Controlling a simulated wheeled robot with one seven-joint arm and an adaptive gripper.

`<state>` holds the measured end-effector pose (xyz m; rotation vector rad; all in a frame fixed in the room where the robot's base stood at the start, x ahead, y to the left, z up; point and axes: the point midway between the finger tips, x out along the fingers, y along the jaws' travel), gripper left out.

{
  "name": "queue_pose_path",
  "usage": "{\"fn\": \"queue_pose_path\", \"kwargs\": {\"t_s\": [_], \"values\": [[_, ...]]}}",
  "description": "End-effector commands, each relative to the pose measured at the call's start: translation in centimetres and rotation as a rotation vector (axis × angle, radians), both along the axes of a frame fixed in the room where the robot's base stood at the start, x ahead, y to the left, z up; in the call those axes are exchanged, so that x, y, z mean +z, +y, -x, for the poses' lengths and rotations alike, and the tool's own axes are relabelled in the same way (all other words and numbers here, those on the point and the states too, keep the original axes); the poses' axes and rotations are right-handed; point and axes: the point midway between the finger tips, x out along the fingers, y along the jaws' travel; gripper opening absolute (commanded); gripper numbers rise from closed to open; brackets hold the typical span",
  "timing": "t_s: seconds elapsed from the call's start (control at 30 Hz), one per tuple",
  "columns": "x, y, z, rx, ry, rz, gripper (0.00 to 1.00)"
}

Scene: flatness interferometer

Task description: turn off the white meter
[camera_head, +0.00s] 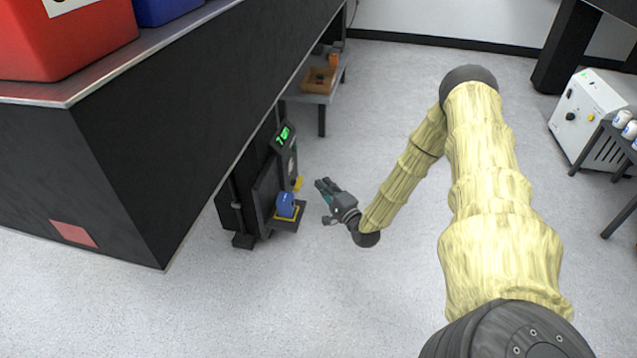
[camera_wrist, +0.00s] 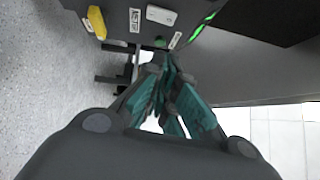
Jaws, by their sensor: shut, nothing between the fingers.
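A dark instrument (camera_head: 262,185) with a lit green display (camera_head: 284,136) stands under the edge of the bench in the head view. In the wrist view its dark panel (camera_wrist: 118,45) carries a white switch-like part (camera_wrist: 162,15), a yellow lever (camera_wrist: 96,22) and a small green light (camera_wrist: 160,43). A white label (camera_wrist: 134,20) beside the white part seems to read METER. Whether the white part is on or off I cannot tell. My gripper (camera_head: 322,186) is shut and empty, to the right of the instrument. In the wrist view its fingertips (camera_wrist: 162,65) point at the panel, below the white part.
A blue object (camera_head: 286,204) sits on a small yellow-edged platform at the instrument's front. The bench edge (camera_head: 225,45) overhangs it. A low shelf (camera_head: 322,95) holds a wooden tray behind. A white box with knobs (camera_head: 590,115) stands far right. The floor around my gripper is clear.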

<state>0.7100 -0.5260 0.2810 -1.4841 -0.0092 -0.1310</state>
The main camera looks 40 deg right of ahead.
Motion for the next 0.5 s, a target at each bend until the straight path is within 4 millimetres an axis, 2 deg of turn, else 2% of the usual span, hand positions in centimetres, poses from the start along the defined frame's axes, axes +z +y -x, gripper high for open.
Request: {"fn": "queue_pose_path", "kwargs": {"t_s": [0.5], "values": [[0.3, -0.7, -8.4, 0.001, -0.001, 0.002, 0.0]]}}
